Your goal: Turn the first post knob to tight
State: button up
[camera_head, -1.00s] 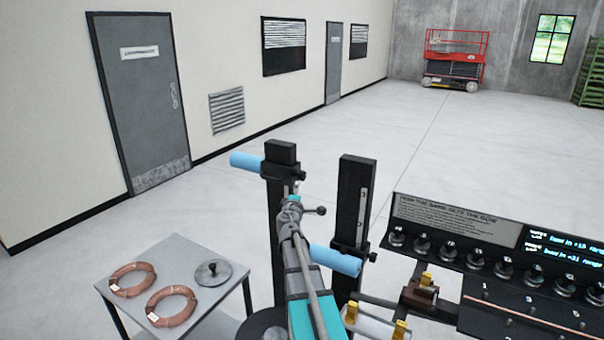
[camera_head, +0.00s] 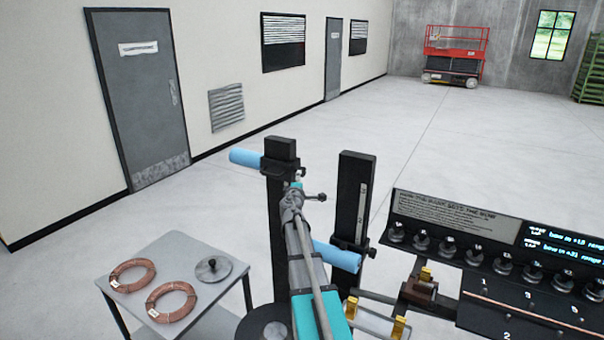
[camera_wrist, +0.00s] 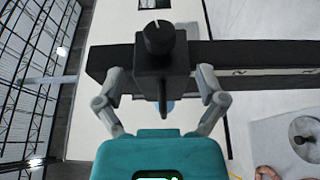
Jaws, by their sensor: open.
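The first post (camera_head: 281,225) is a dark upright at the left of a pair, with a clamp block near its top. In the wrist view the post (camera_wrist: 245,55) runs sideways, and its black knob (camera_wrist: 159,38) with a white pointer line stands on the clamp block (camera_wrist: 162,72). My gripper (camera_wrist: 160,80) is open, its grey fingers spread on either side of the block. The knob lies above the fingers in that picture; nothing is held. In the head view my gripper (camera_head: 293,198) is in front of the post and hides part of it.
A second dark post (camera_head: 353,200) with its own clamp and a blue roller (camera_head: 337,256) stands close at right. A black panel (camera_head: 480,254) with several knobs is further right. A grey table (camera_head: 180,252) with two copper coils (camera_head: 172,302) stands at left.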

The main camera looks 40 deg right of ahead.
jog(key=x, duration=0.8)
jog(key=c, duration=1.1)
jog(key=shift+c, duration=0.3)
jog(key=shift+r+m+g+y+p, duration=0.1)
jog(key=shift+m+g+y+p, duration=0.6)
jog(key=shift+p, duration=1.45)
jog(key=shift+g+y+p, duration=0.3)
jog(key=shift+y, duration=0.2)
